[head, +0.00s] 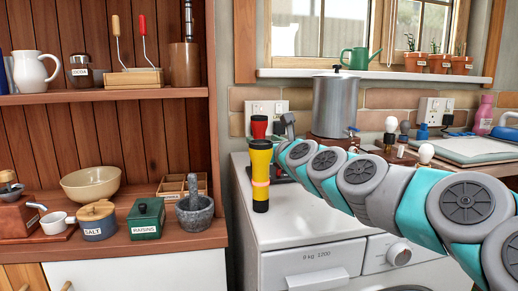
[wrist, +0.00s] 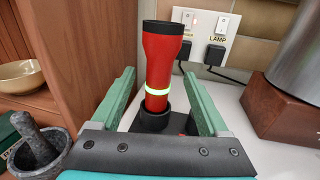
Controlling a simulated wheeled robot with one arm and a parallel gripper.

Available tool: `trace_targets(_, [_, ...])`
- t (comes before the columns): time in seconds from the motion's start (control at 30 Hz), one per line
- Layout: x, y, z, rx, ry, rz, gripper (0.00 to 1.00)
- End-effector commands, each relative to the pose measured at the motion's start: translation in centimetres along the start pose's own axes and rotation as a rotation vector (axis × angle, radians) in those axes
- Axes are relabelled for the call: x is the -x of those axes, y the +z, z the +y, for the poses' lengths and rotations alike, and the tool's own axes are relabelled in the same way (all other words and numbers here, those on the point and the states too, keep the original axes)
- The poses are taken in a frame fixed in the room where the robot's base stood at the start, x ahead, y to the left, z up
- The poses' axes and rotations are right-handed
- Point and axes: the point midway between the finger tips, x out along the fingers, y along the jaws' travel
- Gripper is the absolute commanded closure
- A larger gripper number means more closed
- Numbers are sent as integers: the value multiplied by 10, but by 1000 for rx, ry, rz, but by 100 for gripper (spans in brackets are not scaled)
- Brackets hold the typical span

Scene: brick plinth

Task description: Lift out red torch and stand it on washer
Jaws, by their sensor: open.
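The red torch (wrist: 160,65) stands upright in a black round holder (wrist: 152,121) in the wrist view, with a black cap and a pale glowing band. My gripper (wrist: 158,76) is open, its two green fingers on either side of the torch with gaps showing. In the head view only the top of the red torch (head: 259,127) shows behind a yellow torch (head: 261,178). The yellow torch stands upright on the white washer (head: 300,231), which has clear top in front. My gripper's tip is partly hidden behind the yellow torch.
A steel urn (head: 335,105) on a wooden base stands behind my arm. Wall sockets (wrist: 205,38) with black plugs and cables are behind the red torch. A wooden shelf unit (head: 110,135) with a mortar (head: 194,212) borders the washer's left.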

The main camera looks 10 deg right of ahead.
Motion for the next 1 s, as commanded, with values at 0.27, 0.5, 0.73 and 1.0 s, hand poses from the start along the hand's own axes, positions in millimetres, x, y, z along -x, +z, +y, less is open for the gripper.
trace_targets(0.27, [-33,-5,2,0,1,2,22])
trace_targets(0.5, [-37,-4,2,0,1,0,22])
trace_targets(0.73, [-37,-4,1,0,0,0,38])
trace_targets(1.0, [-37,-4,1,0,0,0,68])
